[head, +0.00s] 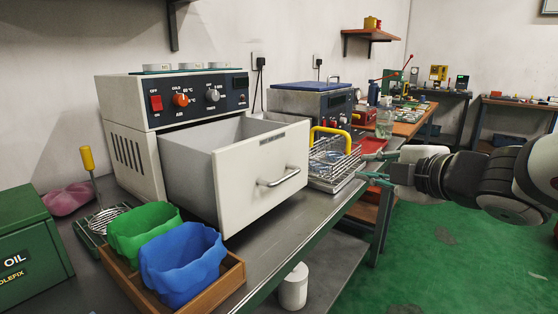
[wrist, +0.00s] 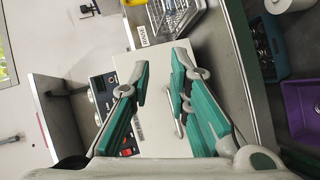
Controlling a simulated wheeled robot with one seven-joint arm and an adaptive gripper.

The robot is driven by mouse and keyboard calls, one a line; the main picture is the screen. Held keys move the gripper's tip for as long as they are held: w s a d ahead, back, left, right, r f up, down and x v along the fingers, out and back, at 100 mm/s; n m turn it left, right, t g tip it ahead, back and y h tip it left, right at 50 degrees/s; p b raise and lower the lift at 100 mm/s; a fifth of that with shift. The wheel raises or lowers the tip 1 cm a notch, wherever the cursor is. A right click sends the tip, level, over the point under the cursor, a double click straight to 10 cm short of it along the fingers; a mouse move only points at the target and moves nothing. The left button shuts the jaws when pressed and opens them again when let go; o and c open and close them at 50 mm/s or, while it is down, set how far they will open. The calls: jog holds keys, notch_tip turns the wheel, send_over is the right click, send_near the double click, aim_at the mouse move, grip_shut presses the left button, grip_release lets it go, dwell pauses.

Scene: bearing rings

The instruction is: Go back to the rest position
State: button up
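My gripper (head: 368,168) is at the right of the bench in the head view, to the right of the wire basket (head: 338,152) with its yellow handle. In the wrist view its green and grey fingers (wrist: 160,63) are spread apart, with nothing held between them. The open white drawer (head: 262,175) of the control-panel oven (head: 140,110) sticks out over the bench. The drawer front also shows behind the fingers in the wrist view (wrist: 155,125). The drawer looks empty where I can see into it.
A wooden tray (head: 236,277) holds a green bin (head: 143,228) and a blue bin (head: 183,262). A green oil box (head: 28,235) stands at the left. A second machine (head: 310,103) stands behind the basket. The green floor (head: 450,250) at the right is largely clear.

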jog(key=s+d+f+m+g+h, duration=0.5)
jog(key=s+d+m+h, duration=0.35)
jog(key=s+m, duration=0.5)
jog(key=s+a+f+m+g+y, duration=0.1)
jog(key=s+a+f+m+g, duration=0.15)
jog(key=s, duration=0.45)
jog(key=s+a+f+m+g+y, duration=0.1)
jog(key=s+a+m+g, duration=0.15)
jog(key=s, duration=0.55)
jog(key=s+a+f+m+g+y, duration=0.2)
jog(key=s+a+g, duration=0.2)
jog(key=s, duration=0.3)
notch_tip(320, 180, up, 33)
jog(key=d+t+p, duration=0.1)
jog(key=t+p, duration=0.3)
jog(key=p, duration=2.7)
jog(key=shift+f, duration=0.2)
